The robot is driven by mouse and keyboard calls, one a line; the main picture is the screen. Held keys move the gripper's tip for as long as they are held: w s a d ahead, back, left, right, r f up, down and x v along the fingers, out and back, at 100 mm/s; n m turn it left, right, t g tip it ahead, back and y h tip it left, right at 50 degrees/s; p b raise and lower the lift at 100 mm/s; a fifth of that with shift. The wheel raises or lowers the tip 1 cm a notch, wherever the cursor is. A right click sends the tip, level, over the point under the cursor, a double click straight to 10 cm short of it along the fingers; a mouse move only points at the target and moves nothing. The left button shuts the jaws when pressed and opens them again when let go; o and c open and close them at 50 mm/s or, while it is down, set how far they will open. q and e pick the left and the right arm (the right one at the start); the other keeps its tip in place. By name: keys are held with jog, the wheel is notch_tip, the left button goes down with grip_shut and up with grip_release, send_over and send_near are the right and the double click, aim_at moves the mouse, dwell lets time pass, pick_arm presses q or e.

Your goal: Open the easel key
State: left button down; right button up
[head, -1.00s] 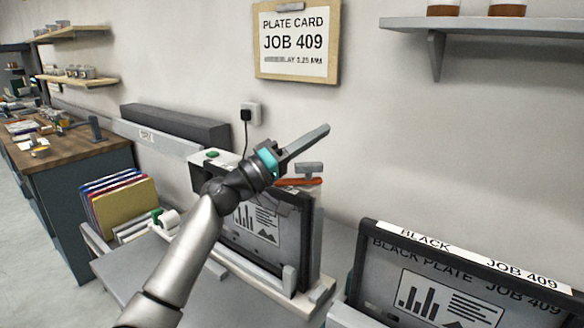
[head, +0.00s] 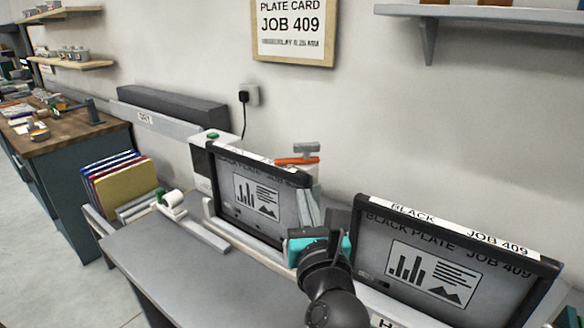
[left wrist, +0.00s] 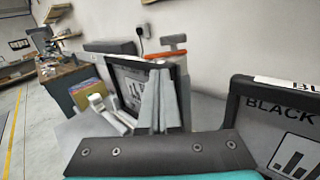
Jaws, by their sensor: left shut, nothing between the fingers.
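What looks like the easel key, a grey T-shaped handle by an orange bar (head: 297,160), stands behind the right end of the left framed plate (head: 258,198). The orange bar also shows in the left wrist view (left wrist: 166,55). The plate is a black-framed screen marked "BLACK PLATE JOB 409", upright on its easel. My left gripper (head: 306,200), with a teal band, is at the plate's right edge, below and in front of the key. Its fingers point up and away, closed together and empty, and appear apart from the key. They also show in the left wrist view (left wrist: 157,92). My right gripper is out of view.
A second framed plate (head: 450,250) stands close on the right. A grey table top (head: 190,270) lies clear in front. A white roll (head: 172,200) and coloured folders (head: 120,180) are on the left. A wall shelf (head: 490,14) hangs above right.

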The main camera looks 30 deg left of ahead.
aim_at(289, 162)
pick_arm(q)
jog(key=shift+n+g, duration=0.4)
jog(key=shift+n, duration=0.1)
jog(key=x, duration=0.4)
jog(key=p+x, duration=0.1)
jog(key=x, duration=0.8)
jog(key=shift+s+a+f, duration=0.1)
jog(key=shift+a+f, duration=0.25)
jog(key=shift+p, duration=0.3)
